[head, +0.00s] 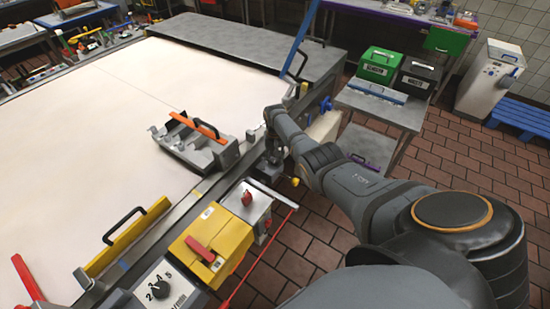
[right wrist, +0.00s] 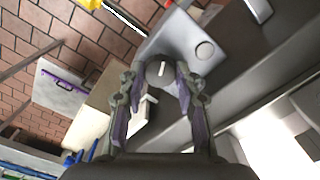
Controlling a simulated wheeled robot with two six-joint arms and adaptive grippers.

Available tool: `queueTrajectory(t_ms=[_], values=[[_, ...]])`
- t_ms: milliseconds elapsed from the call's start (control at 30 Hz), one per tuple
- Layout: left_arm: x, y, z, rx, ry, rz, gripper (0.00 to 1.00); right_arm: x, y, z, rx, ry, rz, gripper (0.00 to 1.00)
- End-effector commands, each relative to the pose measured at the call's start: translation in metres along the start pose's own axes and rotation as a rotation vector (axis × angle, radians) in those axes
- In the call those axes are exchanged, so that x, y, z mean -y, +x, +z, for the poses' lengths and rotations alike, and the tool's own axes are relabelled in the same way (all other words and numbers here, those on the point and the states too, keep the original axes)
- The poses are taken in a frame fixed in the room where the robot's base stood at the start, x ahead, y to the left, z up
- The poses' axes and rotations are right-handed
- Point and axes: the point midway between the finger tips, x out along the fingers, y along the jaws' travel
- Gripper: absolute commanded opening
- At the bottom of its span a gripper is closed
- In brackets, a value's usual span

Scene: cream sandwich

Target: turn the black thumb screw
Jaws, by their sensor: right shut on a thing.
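The black thumb screw (right wrist: 158,73), a round knob with a white line across its face, shows in the right wrist view at the fingertips of my right gripper (right wrist: 159,76). The fingers are closed against its two sides. In the head view my right gripper (head: 272,160) reaches down to the rail at the right edge of the white table; the screw cannot be made out there. My left gripper is not in view.
A metal box with a red knob (head: 247,198) and a yellow box with a red handle (head: 205,248) sit along the rail. An orange-handled metal tool (head: 198,140) lies on the table (head: 100,110). A steel cart (head: 375,108) with green and black boxes stands at the right.

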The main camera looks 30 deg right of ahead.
Motion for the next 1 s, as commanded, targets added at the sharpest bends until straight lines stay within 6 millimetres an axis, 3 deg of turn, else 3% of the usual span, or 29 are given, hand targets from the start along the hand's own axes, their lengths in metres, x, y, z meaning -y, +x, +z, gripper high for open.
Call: queueTrajectory(t_ms=[500,1000], values=[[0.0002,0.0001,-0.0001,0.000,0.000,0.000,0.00,0.0006,-0.0021,-0.0019,-0.006,-0.456,0.000,0.01],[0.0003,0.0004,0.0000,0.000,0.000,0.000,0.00,0.0008,-0.0024,-0.0022,-0.007,-0.671,0.000,0.01]])
